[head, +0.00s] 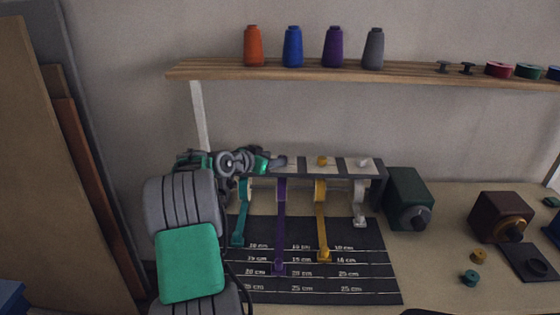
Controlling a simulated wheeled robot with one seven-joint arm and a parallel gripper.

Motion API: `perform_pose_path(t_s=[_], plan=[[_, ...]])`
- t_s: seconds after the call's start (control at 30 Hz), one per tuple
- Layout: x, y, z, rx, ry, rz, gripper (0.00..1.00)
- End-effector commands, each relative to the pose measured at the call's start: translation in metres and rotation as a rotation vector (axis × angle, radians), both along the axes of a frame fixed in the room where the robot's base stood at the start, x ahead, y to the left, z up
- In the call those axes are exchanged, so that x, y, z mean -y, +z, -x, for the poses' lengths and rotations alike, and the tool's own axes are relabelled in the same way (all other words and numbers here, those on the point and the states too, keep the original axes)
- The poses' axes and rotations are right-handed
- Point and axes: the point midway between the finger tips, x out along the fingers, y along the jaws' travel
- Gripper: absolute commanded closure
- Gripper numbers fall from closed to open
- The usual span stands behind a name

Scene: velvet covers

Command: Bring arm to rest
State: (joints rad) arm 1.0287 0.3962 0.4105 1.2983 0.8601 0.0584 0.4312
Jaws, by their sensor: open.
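My arm rises from the lower left, and my gripper (280,162) is open over the left part of a dark rack (376,172) on the table. No held thing shows at it. Several strips hang from the rack: teal (240,218), purple (280,225), yellow (322,222) and white (360,205). Their lower ends reach down onto a black mat (385,285) with white lines and centimetre marks; the purple one reaches furthest. The arm hides the rack's left end and part of the mat's left side.
Thread cones stand on a wooden shelf (420,72) above the rack. A green box (408,198) and a brown box (500,215) stand to the right, with small spools (470,277) near them. Boards (60,170) lean at the left. Bare table shows right of the mat.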

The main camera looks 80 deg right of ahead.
Motion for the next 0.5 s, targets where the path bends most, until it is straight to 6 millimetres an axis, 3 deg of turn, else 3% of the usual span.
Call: perform_pose_path(t_s=[0.2, 0.5], plan=[[-0.022, 0.009, -0.010, 0.001, 0.000, 0.000, 0.47], [-0.022, 0.010, -0.009, 0.001, -0.001, -0.001, 0.47]])
